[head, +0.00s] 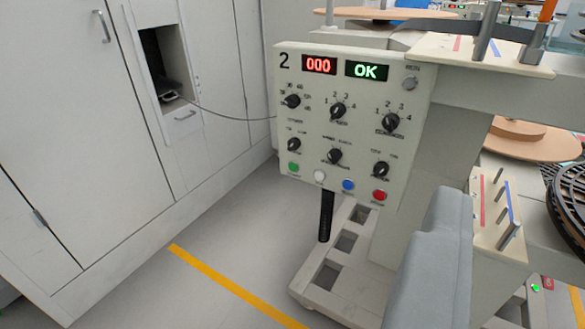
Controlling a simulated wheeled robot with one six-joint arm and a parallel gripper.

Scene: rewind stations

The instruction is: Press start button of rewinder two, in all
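The control panel (345,125) of rewinder two stands upright in the middle of the head view, marked with a black "2". Its red display (319,65) reads 000 and its green display (367,71) reads OK. Along its lower edge sit a green button (293,167), a white button (320,176), a blue button (348,185) and a red button (379,195). Their labels are too small to read, so I cannot tell by text which is start. I make out no gripper fingertips, and nothing covers the buttons.
Several black knobs fill the panel above the buttons. White cabinets (90,120) with an open niche (162,65) stand at the left; a thin dark cable runs from there to the panel. A yellow floor line (235,288) crosses clear floor. A black reel (570,195) is at the right.

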